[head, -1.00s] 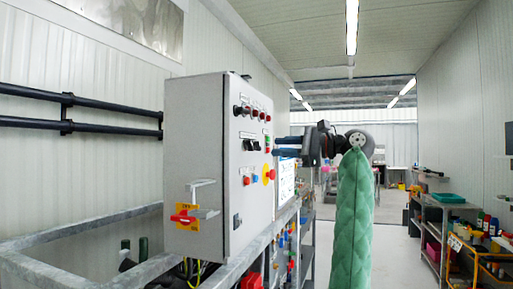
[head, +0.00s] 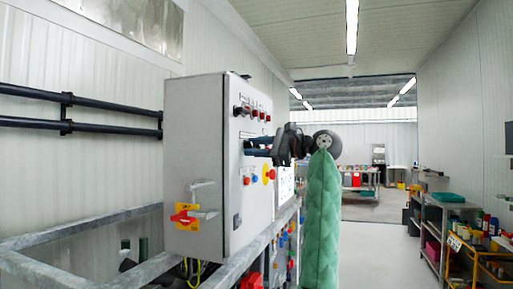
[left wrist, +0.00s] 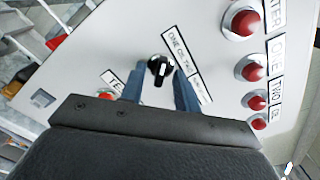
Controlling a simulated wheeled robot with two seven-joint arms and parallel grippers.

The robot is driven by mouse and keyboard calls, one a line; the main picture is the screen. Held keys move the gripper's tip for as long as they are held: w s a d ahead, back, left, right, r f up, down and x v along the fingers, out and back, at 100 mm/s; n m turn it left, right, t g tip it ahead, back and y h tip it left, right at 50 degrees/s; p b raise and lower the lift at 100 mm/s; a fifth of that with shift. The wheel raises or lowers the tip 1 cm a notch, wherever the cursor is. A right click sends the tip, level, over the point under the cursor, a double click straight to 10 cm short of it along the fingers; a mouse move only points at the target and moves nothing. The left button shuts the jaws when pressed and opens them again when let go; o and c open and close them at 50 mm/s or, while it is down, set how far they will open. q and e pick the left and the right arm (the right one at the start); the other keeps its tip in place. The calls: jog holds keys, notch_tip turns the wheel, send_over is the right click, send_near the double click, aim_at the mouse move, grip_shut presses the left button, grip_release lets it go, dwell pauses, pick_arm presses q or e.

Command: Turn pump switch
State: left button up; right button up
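The pump switch (left wrist: 160,69) is a black rotary knob with a white mark, on a grey control panel. In the left wrist view it sits beside a label reading roughly "ONE OR TWO". My left gripper (left wrist: 159,80) is open, its two blue fingers on either side of the knob with visible gaps. I cannot tell how deep the fingertips reach. In the head view my left gripper (head: 252,143) is at the front of the grey control box (head: 193,150) and hides the switch there. My right gripper is not in view.
Several red indicator lights (left wrist: 243,20) line the panel near the switch. A red button (left wrist: 108,95) is beside the left finger. A red handle on a yellow plate (head: 186,216) is on the box's side. Metal rails (head: 75,235) stand below. The aisle (head: 385,230) to the right is clear.

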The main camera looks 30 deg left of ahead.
pick_arm(q)
grip_shut()
jog(key=m+p, duration=0.1)
jog(key=m, duration=0.7)
jog(key=shift+m+p, duration=0.3)
dwell(0.5)
grip_release()
